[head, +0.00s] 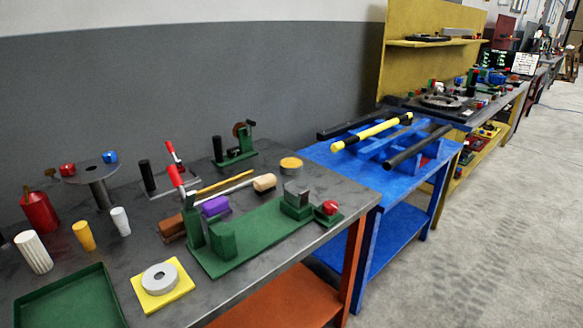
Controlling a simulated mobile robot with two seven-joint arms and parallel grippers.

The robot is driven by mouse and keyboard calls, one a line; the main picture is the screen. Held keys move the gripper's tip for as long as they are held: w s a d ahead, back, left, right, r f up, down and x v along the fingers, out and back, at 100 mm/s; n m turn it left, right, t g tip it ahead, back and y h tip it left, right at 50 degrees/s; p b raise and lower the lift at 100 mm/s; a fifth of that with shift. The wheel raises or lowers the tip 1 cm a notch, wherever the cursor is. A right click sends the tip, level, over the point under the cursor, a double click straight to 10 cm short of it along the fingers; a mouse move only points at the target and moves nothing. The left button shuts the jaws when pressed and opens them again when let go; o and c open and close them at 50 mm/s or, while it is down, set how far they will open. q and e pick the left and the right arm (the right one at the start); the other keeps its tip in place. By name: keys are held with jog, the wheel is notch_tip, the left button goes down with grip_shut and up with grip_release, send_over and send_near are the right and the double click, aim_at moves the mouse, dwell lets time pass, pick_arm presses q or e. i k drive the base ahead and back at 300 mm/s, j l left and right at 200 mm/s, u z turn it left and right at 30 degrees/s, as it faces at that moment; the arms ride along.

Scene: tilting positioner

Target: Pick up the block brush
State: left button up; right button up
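A low brown block (171,227), which looks like the block brush, lies on the dark grey workbench (150,253), just left of the upright end of a green fixture (222,240). It is small in the picture and partly hidden by the fixture, so its bristles cannot be made out. A purple block (215,205) lies to its right, behind the fixture. Neither of my grippers shows in the head view.
A green tray (69,297) and a yellow plate with a grey ring (160,279) occupy the near bench. Red-handled clamps (174,175) stand behind the brown block. A wooden-handled tool (264,182) lies rightward. A blue table (330,155) adjoins the bench; floor at right is clear.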

aim_at(264, 185)
jog(key=i+l+u, duration=0.1)
jog(key=l, duration=0.2)
jog(key=i+l+u, duration=0.1)
jog(key=i+l, duration=0.15)
jog(key=i+l+u, duration=0.1)
jog(key=l, duration=0.35)
jog(key=i+l+u, duration=0.15)
jog(key=l, duration=0.2)
jog(key=i+l+u, duration=0.1)
jog(key=l, duration=0.25)
jog(key=i+l+u, duration=0.1)
jog(key=l, duration=0.3)
